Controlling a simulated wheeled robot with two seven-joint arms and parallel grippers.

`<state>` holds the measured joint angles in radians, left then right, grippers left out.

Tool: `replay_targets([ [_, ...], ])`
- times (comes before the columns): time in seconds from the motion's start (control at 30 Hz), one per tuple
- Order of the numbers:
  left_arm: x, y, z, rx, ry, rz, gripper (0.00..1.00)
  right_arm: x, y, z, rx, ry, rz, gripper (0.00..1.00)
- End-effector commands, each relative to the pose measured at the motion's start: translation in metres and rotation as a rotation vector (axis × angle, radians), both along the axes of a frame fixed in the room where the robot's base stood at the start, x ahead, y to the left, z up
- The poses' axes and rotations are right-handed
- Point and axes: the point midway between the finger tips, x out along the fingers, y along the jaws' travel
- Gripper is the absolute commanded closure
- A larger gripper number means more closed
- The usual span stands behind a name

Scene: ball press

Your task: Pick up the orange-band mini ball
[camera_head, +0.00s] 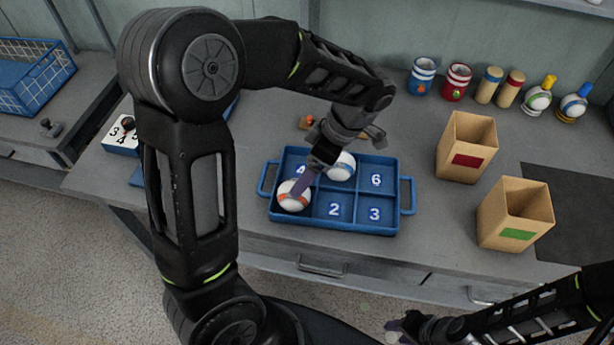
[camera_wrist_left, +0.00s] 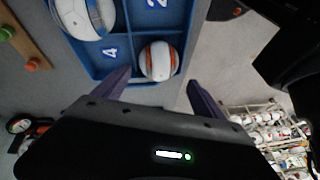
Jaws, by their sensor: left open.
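The orange-band mini ball (camera_head: 291,201) is white with an orange band and sits in the front left compartment of the blue tray (camera_head: 335,227). In the left wrist view the ball (camera_wrist_left: 158,62) lies just beyond my left fingers, roughly between them. My left gripper (camera_head: 303,182) is over the tray's left side, open and empty, with one finger partly overlapping the ball in the head view. In the left wrist view its two purple fingers (camera_wrist_left: 157,88) are spread apart. My right gripper (camera_head: 404,328) is low at the bottom of the head view, away from the tray; its jaws are unclear.
A second white ball (camera_head: 342,168) sits in the tray's back middle compartment. Compartments marked 4, 6, 2 and 3 show no ball. Two cardboard boxes (camera_head: 466,147) (camera_head: 514,215) stand right of the tray. Cups, cylinders and bottles (camera_head: 458,82) line the back.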

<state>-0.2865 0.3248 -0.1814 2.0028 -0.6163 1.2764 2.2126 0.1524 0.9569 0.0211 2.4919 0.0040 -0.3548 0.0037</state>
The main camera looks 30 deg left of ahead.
Motion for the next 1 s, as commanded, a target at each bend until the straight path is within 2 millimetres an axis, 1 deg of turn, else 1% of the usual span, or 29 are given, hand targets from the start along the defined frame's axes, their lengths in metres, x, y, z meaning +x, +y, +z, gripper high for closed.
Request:
replay_targets([
  [0.37, 0.000, 0.000, 0.000, 0.000, 0.000, 0.000, 0.19, -0.001, 0.000, 0.000, 0.000, 0.002, 0.001, 0.64],
  [0.47, -0.002, 0.002, -0.004, 0.001, 0.002, 0.001, 0.19, -0.001, 0.000, 0.001, 0.000, 0.002, 0.001, 0.64],
  [0.6, -0.006, 0.007, -0.018, 0.000, 0.003, 0.000, 0.19, -0.001, 0.000, 0.004, -0.001, 0.002, 0.000, 0.64],
  [0.7, -0.007, 0.009, -0.023, 0.000, 0.001, -0.001, 0.19, -0.001, 0.000, 0.004, 0.000, 0.003, 0.000, 0.64],
  [1.0, -0.007, 0.010, -0.025, 0.000, 0.001, 0.000, 0.19, -0.001, 0.000, 0.005, -0.001, 0.003, 0.000, 0.64],
])
